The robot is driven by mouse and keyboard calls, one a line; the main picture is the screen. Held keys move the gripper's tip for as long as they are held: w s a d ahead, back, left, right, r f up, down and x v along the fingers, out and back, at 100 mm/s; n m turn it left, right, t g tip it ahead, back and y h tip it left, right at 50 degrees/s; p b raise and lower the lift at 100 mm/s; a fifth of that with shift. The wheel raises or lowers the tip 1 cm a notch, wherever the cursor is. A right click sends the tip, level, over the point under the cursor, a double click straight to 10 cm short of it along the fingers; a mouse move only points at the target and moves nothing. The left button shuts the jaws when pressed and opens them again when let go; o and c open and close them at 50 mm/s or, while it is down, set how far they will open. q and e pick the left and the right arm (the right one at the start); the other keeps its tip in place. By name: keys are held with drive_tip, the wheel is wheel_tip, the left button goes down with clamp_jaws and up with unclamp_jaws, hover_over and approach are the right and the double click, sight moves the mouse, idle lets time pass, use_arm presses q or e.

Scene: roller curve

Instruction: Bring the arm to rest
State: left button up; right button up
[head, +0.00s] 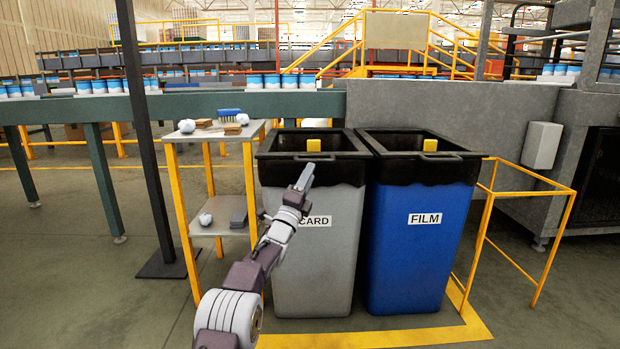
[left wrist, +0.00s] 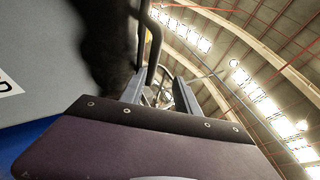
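My left arm reaches up from the bottom of the head view. Its gripper (head: 306,176) is in front of the grey bin marked CARD (head: 312,265), just below its black rim. In the left wrist view the two fingers (left wrist: 160,92) stand apart with nothing held between them. The bin's grey side (left wrist: 50,45) and black liner fill the left of that view. A dark curved bar, perhaps the bin's handle, shows beyond the fingers; I cannot tell whether they touch it. My right gripper is not in view.
A blue bin marked FILM (head: 418,260) stands right of the grey one. A small yellow-legged table (head: 222,133) at left holds crumpled white balls, brown pieces and a blue brush. A dark post (head: 150,150) stands further left. A yellow rail (head: 520,262) is at right.

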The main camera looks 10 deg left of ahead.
use_arm(q)
drive_tip(key=s+d+r+n+g+y+p, duration=0.15)
drive_tip(key=s+r+p, duration=0.25)
drive_tip(key=r+p, duration=0.4)
drive_tip(key=s+d+r+n+g+y+p, duration=0.1)
drive_tip(key=s+r+n+p, duration=0.2)
drive_tip(key=r+p, duration=0.55)
drive_tip(key=s+a+f+n+g+y+p, duration=0.25)
drive_tip(key=s+f+n+g, duration=0.8)
drive_tip(key=s+f, duration=0.8)
drive_tip(key=s+f+n+g, duration=0.45)
drive_tip(key=s+f, duration=0.35)
drive_tip(key=s, duration=0.3)
drive_tip(key=s+f+n+g, duration=0.3)
drive_tip(key=s+f+g, duration=0.3)
drive_tip(key=s, duration=0.5)
wheel_tip(320, 180, up, 37)
drive_tip(key=n+t+p, duration=0.1)
drive_tip(key=p, duration=3.7)
drive_tip(key=shift+s+d, duration=0.15)
